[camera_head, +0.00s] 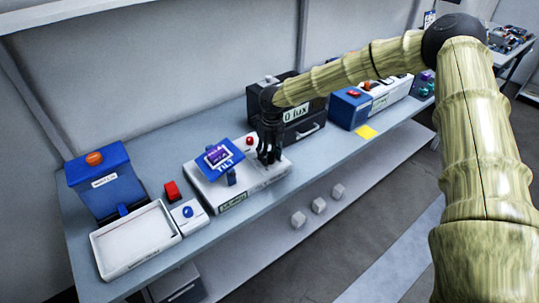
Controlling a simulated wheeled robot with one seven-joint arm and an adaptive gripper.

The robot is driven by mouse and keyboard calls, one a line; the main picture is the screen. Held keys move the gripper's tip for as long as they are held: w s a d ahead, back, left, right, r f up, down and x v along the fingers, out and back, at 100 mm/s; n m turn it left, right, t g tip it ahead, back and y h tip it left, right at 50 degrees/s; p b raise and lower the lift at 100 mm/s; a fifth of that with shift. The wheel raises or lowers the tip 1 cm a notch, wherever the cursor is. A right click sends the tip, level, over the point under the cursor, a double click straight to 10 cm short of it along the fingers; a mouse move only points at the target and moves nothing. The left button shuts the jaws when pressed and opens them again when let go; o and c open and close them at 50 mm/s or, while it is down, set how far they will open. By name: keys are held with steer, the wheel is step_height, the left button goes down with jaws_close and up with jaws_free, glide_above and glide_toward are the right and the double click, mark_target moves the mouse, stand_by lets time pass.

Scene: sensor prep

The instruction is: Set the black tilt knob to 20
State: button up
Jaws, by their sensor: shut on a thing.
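The tilt device is a white box (207,190) on the bench, with a blue tilted plate (219,157) marked TILT on a blue post. My gripper (268,158) points down over the right part of the white box, just right of a red button (249,140). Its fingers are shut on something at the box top. The black tilt knob is not visible as a separate thing; the dark fingers cover that spot. The knob's pointer and scale cannot be read in this view.
A black box marked 0 lux (305,131) stands close behind my gripper. Small white cubes (318,205) sit on the lower shelf.

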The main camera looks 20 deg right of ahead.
mark_target(272, 156)
steer(key=m, duration=0.5)
steer(key=shift+w+m+b, duration=0.1)
steer(key=shift+m+b, duration=0.2)
steer(key=shift+b, duration=0.05)
steer(key=m+b, duration=0.1)
steer(key=m, duration=0.3)
steer(key=shift+r+m+t, duration=0.1)
steer(key=shift+m+t, duration=0.2)
steer(key=shift+t, duration=0.1)
steer(key=o, duration=0.9)
steer(key=shift+o, duration=0.7)
step_height(272, 156, up, 12)
steer(key=shift+s+d, duration=0.3)
steer(key=shift+d, duration=0.1)
